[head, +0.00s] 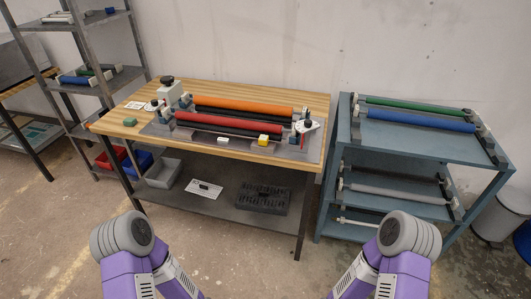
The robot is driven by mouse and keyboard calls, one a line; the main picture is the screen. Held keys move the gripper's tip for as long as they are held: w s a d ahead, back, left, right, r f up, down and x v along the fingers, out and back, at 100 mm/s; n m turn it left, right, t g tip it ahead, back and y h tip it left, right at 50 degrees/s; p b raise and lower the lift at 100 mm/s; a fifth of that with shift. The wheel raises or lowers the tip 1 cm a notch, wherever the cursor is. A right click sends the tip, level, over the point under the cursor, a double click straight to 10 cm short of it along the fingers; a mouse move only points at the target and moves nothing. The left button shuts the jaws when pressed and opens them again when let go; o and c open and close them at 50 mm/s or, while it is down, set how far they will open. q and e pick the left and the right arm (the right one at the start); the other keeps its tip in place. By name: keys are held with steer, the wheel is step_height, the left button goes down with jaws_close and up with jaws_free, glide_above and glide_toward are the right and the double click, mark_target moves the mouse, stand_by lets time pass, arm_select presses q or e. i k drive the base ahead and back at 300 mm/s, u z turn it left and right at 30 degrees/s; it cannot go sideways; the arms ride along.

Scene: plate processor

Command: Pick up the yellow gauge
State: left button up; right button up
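The yellow gauge (263,140) looks like a small yellow block. It sits near the front right of the plate processor (312,151) on the wooden table (120,118), in front of the dark rollers. A small white block (223,140) lies to its left. My two arms show at the bottom left and bottom right of the head view, well short of the table. Neither gripper can be seen.
A blue-grey rack (420,150) with green, blue and grey rollers stands to the right. A metal shelf (90,95) stands at the left. The floor in front is clear.

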mark_target(263, 139)
steer(key=z, duration=0.65)
steer(key=i, duration=1.2)
steer(key=u, duration=0.3)
